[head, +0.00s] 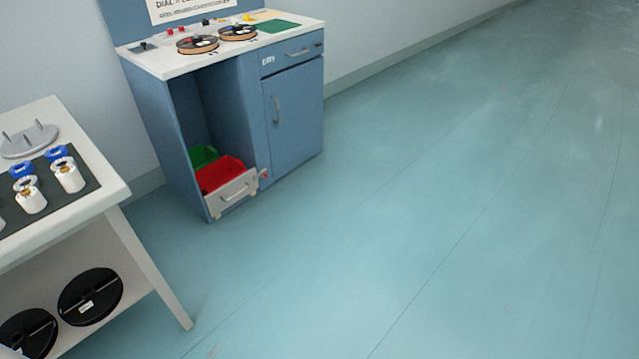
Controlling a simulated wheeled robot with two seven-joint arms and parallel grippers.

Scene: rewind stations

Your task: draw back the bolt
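A blue cabinet (175,135) with a white top stands against the wall at the upper left. Its open left bay has a low grey front panel (232,192) with a bar handle, standing across the bottom. A small fitting with a red end (264,174) sits at the panel's right edge, by the cabinet's post. It looks like the bolt, but it is too small to tell its position. A red bin (220,174) and a green bin (203,156) are behind the panel. Neither of my grippers is in view.
A white table (118,188) at the left carries white and blue spools on a dark mat, with black reels (90,297) on its lower shelf. The cabinet's right side has a closed door (292,120) and drawer. The floor (430,220) right of both is clear.

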